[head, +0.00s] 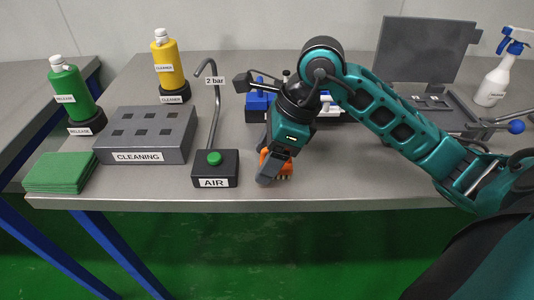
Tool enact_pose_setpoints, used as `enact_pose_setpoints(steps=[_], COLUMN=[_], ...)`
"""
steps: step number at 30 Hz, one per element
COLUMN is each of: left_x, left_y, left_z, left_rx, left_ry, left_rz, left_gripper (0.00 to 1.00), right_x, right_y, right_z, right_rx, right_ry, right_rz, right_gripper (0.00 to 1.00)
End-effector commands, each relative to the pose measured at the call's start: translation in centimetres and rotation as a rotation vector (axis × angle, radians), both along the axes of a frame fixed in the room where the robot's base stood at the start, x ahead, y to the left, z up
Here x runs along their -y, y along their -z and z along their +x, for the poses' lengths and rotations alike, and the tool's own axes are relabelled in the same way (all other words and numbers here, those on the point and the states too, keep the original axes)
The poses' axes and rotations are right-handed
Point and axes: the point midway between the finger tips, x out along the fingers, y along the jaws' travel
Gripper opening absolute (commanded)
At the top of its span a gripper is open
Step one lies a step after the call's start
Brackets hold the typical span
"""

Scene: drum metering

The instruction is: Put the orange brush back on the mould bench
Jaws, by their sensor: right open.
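The orange brush (285,170) is on the grey mould bench (335,185), close to the front edge and right of the AIR box. Only parts of it show, since my right gripper (268,176) is in front of it and hides the rest. The right gripper points down at the brush with its jaws open; I cannot tell whether they touch it. My left gripper is not in view.
The AIR box (215,168) with a green button and bent pipe stands just left. Further left are the CLEANING block (145,135), green pads (62,172) and green and yellow bottles. A blue item (258,105) is behind the gripper. A dark panel (425,50) and spray bottle (497,78) stand right.

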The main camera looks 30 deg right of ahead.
Motion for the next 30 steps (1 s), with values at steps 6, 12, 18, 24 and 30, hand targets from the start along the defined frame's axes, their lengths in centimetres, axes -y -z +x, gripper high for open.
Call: enact_pose_setpoints(steps=[6, 12, 18, 24, 30], left_x=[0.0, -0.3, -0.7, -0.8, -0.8], left_y=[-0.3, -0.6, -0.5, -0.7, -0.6], left_z=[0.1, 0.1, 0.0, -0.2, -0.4], left_rx=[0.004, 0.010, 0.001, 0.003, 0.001], left_ry=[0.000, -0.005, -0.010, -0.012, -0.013], left_rz=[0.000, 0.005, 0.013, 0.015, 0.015], left_gripper=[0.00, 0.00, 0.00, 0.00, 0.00], right_x=[0.0, 0.8, 2.4, 3.5, 4.0], right_y=[-0.2, -2.6, -6.8, -10.0, -11.3], right_z=[0.0, -0.3, -1.2, -1.9, -2.2], right_rx=[-0.001, 0.006, 0.006, 0.003, 0.001], right_ry=[0.000, 0.000, 0.002, 0.001, 0.000], right_rz=[0.000, -0.002, -0.004, -0.002, 0.000], right_gripper=[0.67, 0.67, 0.67, 0.67, 0.67])
